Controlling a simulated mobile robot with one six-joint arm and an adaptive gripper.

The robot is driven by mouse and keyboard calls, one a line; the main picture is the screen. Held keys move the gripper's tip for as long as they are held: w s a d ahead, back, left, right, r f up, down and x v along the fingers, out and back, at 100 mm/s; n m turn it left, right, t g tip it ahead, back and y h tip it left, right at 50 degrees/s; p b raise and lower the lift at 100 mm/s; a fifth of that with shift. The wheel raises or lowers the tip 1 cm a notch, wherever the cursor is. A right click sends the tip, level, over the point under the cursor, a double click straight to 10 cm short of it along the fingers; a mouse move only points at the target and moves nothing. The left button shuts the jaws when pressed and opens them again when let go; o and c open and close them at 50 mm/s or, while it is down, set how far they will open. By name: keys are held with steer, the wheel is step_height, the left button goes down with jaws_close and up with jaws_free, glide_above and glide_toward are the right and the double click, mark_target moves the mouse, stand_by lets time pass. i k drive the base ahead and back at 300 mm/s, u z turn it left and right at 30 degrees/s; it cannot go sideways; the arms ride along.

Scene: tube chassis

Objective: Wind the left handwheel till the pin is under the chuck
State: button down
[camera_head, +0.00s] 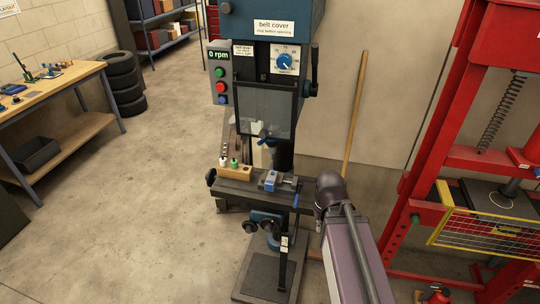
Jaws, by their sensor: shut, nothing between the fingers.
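The drill press has a milling-style table (245,193) with a dark round handwheel (211,177) at its left end. Two dark knobs or handwheels (250,227) sit lower at the front, below the table. A blue and grey vise (270,181) is on the table, right of its middle. The chuck area (263,134) is at the bottom of the clear guard and is hard to make out. I cannot pick out the pin. My arm comes up from the bottom right to beside the table's right end. My gripper does not show.
A wooden block (236,172) with small bottles stands on the table's left. The guard (266,108) hangs in front of the spindle. A red press (455,155) with a yellow mesh guard is at right, a workbench (50,85) at left. Floor left of the machine is clear.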

mark_target(209, 177)
steer(key=z, duration=0.5)
steer(key=k, duration=0.15)
steer(key=u, duration=3.1)
steer(key=i, duration=1.7)
steer(key=u, duration=0.05)
